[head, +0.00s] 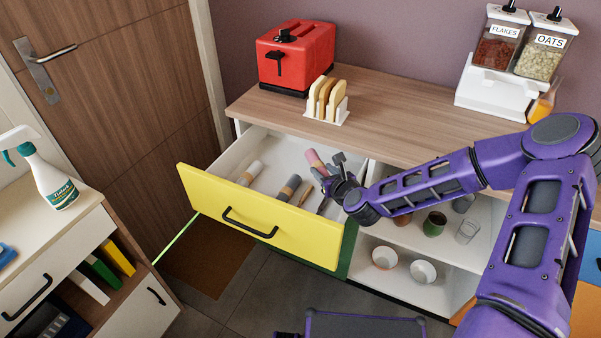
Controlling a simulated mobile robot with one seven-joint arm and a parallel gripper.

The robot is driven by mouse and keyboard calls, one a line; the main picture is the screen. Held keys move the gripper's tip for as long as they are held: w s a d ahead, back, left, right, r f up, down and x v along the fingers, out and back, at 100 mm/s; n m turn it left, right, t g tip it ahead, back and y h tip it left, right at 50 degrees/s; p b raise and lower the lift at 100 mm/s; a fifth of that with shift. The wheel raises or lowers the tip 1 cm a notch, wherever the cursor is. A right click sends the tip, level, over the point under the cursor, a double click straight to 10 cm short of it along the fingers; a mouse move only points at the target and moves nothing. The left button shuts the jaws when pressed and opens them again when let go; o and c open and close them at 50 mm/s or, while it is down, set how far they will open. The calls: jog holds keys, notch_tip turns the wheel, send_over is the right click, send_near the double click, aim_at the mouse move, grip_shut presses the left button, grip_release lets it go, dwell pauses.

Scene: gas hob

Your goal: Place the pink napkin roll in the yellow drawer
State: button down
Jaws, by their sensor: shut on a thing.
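The yellow drawer (255,216) is pulled open below the wooden counter, its white inside visible from above. The pink napkin roll (314,158) shows at the tip of my gripper (325,169), over the right rear part of the open drawer. My gripper is shut on the roll, reaching in from the right. Part of the roll is hidden by the fingers. I cannot tell whether the roll touches the drawer floor. In the drawer lie a pale roll with a grey band (250,173), a grey-brown roll (289,187) and some thin utensils (306,195).
A red toaster (296,57) and a toast rack (327,101) stand on the counter (400,108) behind the drawer. Open shelves with cups and bowls (423,271) are right of the drawer. A cabinet with a spray bottle (53,183) stands at the left.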

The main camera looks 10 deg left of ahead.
aim_at(310, 162)
jog(key=x, duration=0.5)
jog(key=f+b+x, duration=0.1)
jog(key=x, duration=0.5)
jog(key=shift+s, duration=0.3)
jog(key=shift+w+a+f+b, duration=0.2)
jog(key=shift+w+a+f, duration=0.05)
jog(key=shift+w+f, duration=0.35)
jog(key=shift+w+a+f+b, duration=0.2)
jog(key=shift+w+a+f, duration=0.05)
jog(key=shift+w+f, duration=0.3)
jog(key=shift+c, duration=2.1)
grip_release()
jog(key=shift+p+v, duration=0.5)
jog(key=shift+v, duration=3.3)
jog(key=shift+r, duration=0.1)
